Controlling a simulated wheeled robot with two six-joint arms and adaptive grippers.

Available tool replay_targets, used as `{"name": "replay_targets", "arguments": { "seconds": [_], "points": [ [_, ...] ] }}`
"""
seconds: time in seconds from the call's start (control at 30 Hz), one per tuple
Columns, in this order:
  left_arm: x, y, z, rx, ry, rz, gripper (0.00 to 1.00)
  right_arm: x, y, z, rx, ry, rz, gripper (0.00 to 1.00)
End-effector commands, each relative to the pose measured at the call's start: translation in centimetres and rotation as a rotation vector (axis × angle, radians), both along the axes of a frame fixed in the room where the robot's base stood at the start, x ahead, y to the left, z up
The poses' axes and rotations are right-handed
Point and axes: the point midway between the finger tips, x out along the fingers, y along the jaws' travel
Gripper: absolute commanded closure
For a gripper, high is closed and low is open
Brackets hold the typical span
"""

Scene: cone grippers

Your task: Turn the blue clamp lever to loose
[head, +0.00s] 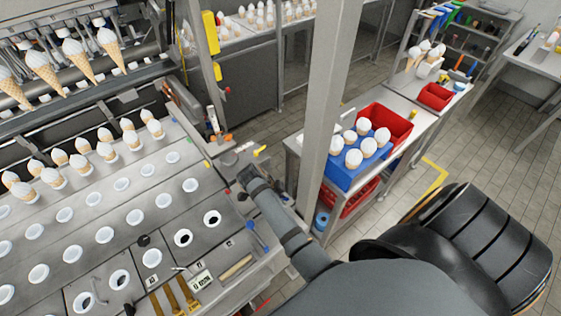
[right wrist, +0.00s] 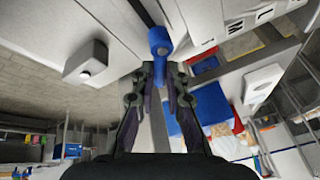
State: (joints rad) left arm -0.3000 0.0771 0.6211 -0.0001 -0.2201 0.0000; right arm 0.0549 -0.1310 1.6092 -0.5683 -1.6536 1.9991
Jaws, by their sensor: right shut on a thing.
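The blue clamp lever (right wrist: 159,42) shows in the right wrist view, with its round end at the top and its shaft reaching down between my fingertips. My right gripper (right wrist: 160,76) is shut on the shaft, one dark finger on each side. In the head view my right gripper (head: 246,174) is at the right edge of the grey machine deck (head: 215,232). The lever cannot be made out clearly there, as the gripper and arm cover that spot. My left gripper is not in view.
A blue-ended part (head: 250,226) lies on the deck beside my right forearm. A grey post (head: 330,90) rises just beyond my gripper. To the right, a blue tray (head: 340,174) of white-topped cones stands near a red bin (head: 392,125). Cones stand in rows on the left.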

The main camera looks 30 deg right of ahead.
Motion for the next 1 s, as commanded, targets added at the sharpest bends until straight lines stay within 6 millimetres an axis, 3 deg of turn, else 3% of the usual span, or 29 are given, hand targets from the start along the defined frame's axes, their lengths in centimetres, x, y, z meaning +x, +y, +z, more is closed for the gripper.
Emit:
{"name": "replay_targets", "arguments": {
  "seconds": [0.53, 1.0],
  "points": [
    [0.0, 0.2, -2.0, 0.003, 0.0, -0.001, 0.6, -0.7, 1.0, -0.1, -0.001, 0.0, -0.513, 1.0],
    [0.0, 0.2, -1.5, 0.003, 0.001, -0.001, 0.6, -0.9, 1.8, 0.2, -0.001, -0.001, -0.827, 1.0]
  ]
}}
